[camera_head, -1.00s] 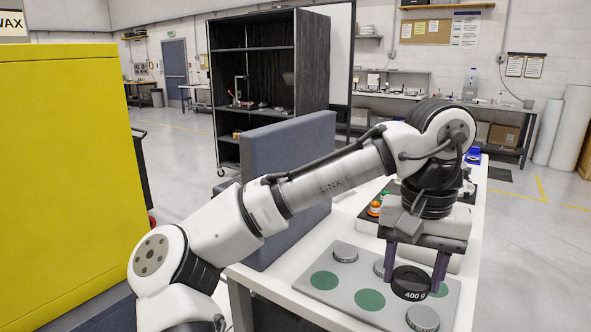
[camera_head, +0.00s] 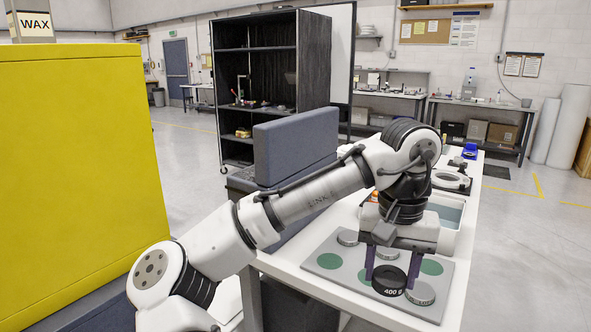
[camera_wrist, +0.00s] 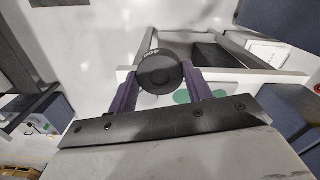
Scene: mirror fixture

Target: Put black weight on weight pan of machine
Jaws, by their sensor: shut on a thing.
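My gripper (camera_head: 391,270) has its purple fingers shut on the black weight (camera_head: 390,281), a round disc marked 400 g. The weight also shows between the fingers in the wrist view (camera_wrist: 158,72). In the head view it overlaps the grey plate (camera_head: 344,284), in front of a silver weight (camera_head: 420,294); it seems to be above the plate, but the gap is hard to judge. A device with a light ring (camera_head: 451,180) stands at the far part of the table. I cannot identify the weight pan for certain; my arm hides part of the table.
The plate carries green spots (camera_head: 329,261) and several silver weights. A white tray (camera_head: 450,240) stands behind my gripper. A blue-grey panel (camera_head: 293,148) stands left of the table, and a yellow cabinet (camera_head: 80,180) fills the left side. Open floor lies right of the table.

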